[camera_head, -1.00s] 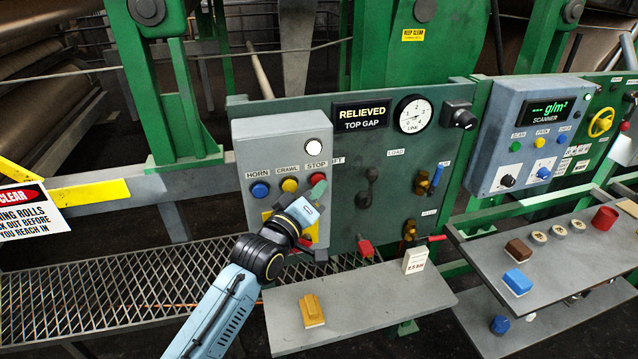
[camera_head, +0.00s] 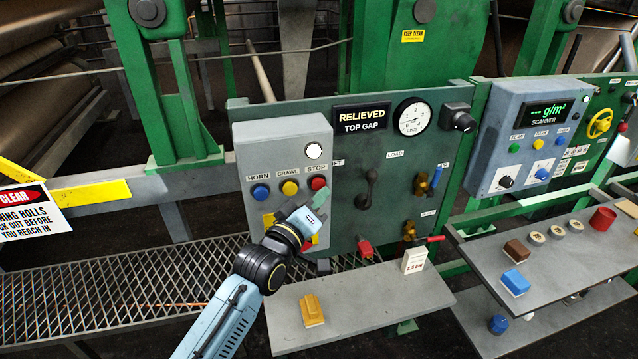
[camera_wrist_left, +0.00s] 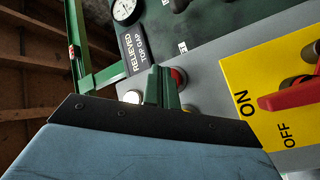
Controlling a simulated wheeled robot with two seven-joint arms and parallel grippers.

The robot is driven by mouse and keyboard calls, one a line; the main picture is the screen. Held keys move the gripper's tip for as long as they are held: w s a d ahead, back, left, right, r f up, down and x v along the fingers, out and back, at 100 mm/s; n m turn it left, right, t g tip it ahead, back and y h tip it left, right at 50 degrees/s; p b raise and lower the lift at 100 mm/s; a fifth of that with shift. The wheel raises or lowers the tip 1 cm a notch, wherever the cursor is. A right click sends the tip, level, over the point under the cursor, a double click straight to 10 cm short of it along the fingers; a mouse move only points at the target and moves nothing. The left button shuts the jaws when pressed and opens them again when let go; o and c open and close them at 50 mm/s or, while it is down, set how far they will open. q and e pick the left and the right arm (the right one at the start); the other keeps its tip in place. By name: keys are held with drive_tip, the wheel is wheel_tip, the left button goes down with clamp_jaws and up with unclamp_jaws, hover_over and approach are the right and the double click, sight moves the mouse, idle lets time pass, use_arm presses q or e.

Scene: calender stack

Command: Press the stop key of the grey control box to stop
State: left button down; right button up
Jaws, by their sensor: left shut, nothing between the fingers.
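The grey control box (camera_head: 283,160) stands upright on the green panel. It has a blue HORN key (camera_head: 260,191), a yellow CRAWL key (camera_head: 289,188) and a red STOP key (camera_head: 318,183) in a row, with a white round lamp (camera_head: 313,151) above STOP. My left gripper (camera_head: 320,197) is shut and empty, its tips just below and right of the STOP key. In the left wrist view the green fingertips (camera_wrist_left: 160,88) stand beside the red STOP key (camera_wrist_left: 179,77) and overlap its edge. I cannot tell if they touch it.
A yellow ON/OFF plate with a red switch handle (camera_wrist_left: 292,97) is low on the box, partly behind my arm. Levers (camera_head: 368,190) and a gauge (camera_head: 412,116) are on the panel to the right. A grey shelf (camera_head: 365,305) with a yellow block is below.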

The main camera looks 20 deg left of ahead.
use_arm(q)
drive_tip(key=shift+s+d+p, duration=0.7)
drive_tip(key=shift+s+d, duration=0.05)
drive_tip(key=shift+s, duration=0.3)
drive_tip(key=shift+s+d+p, duration=0.65)
drive_tip(key=shift+s+d, duration=0.05)
drive_tip(key=shift+s, duration=0.35)
drive_tip(key=s+a+f+m+g+y+b, duration=0.1)
drive_tip(key=s+f+m+g+b, duration=0.2)
drive_tip(key=f, duration=1.3)
drive_tip(key=s+a+f+g+y+b, duration=0.1)
drive_tip(key=s+f+g+b, duration=0.25)
drive_tip(key=f, duration=1.35)
drive_tip(key=s+a+f+m+g+b, duration=0.1)
drive_tip(key=s+f+m+g+b, duration=0.1)
drive_tip(key=s+f, duration=0.7)
drive_tip(key=s+a+f+m+g+b, duration=0.1)
drive_tip(key=s+f+g+b, duration=0.2)
drive_tip(key=s+f, duration=0.55)
drive_tip(key=s+a+f+m+g+y+b, duration=0.1)
drive_tip(key=s+a+f+m+g+b, duration=0.1)
drive_tip(key=s+f, duration=0.7)
drive_tip(key=s+a+f+m+g+y+b, duration=0.1)
drive_tip(key=s+a+f+g+b, duration=0.2)
drive_tip(key=s+f, duration=0.7)
drive_tip(key=s+g, duration=0.1)
drive_tip(key=s, duration=0.4)
drive_tip(key=shift+a+m, duration=0.4)
